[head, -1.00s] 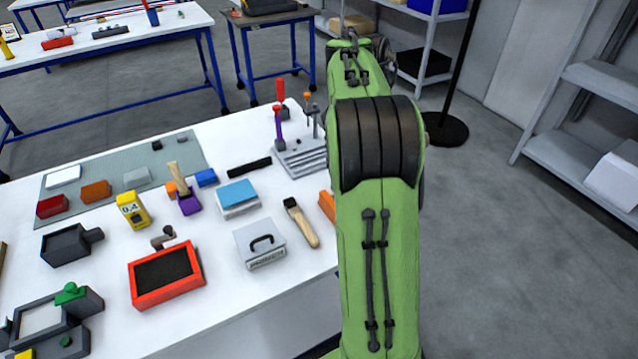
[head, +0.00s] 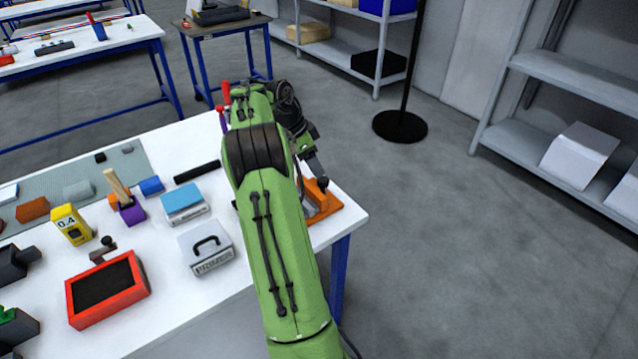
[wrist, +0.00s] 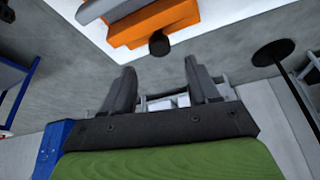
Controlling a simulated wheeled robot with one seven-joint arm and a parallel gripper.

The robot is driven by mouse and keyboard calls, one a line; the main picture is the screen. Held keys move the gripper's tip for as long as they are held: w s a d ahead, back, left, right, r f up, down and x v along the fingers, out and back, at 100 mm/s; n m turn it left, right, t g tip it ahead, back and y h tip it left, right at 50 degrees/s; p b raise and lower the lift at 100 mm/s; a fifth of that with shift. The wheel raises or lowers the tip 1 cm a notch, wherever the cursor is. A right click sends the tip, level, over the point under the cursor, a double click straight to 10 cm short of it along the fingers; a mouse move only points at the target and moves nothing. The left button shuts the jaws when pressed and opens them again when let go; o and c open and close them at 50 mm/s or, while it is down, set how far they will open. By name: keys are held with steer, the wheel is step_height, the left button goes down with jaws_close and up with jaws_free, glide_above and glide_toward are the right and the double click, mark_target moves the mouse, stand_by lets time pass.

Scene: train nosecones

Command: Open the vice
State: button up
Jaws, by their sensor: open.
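An orange block-like fixture (head: 322,205), which looks like the vice, sits at the right corner of the white table, partly behind my arm. In the wrist view the orange vice (wrist: 160,24) is at the top, with a round dark knob (wrist: 160,43) on the side towards my gripper. My gripper (wrist: 160,73) is open and empty. Its two dark fingers point towards the vice, and the knob lies beyond the gap between them, apart from both. In the head view the fingertips cannot be made out clearly beside the vice.
The white table (head: 200,310) holds a grey handled box (head: 207,250), a blue-topped box (head: 183,203), a red-framed tray (head: 108,291) and a yellow block (head: 71,225). Grey shelves (head: 545,140) and a black stand base (head: 400,126) are right of the table. The floor between is clear.

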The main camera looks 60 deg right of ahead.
mark_target(323, 179)
steer(key=b+x, duration=0.1)
steer(key=x, duration=0.5)
steer(key=shift+s+d+f+b, duration=0.1)
steer(key=shift+f+b, duration=0.25)
steer(key=shift+b, duration=0.05)
steer(key=c, duration=1)
steer(key=shift+n+b, duration=0.35)
steer(key=shift+n, duration=0.05)
